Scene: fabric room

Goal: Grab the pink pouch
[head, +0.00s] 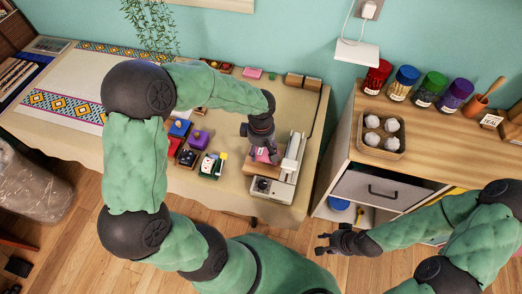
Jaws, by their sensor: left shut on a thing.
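The pink pouch (261,155) is at the right end of the cloth-covered table, on a wooden board beside a grey device. My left gripper (264,150) reaches down over the pouch from above and is shut on it. The gripper hides much of the pouch. I cannot tell whether the pouch is lifted or still touches the board. My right gripper (325,243) is low over the floor between the table and the cabinet, away from the pouch. Its fingers look apart and hold nothing visible.
The grey device (283,172) stands right beside the pouch. Small coloured boxes (198,139) crowd the table to its left. A wooden cabinet (440,154) with jars and a tray (378,151) of white balls stands at the right. A gap with bare floor separates table and cabinet.

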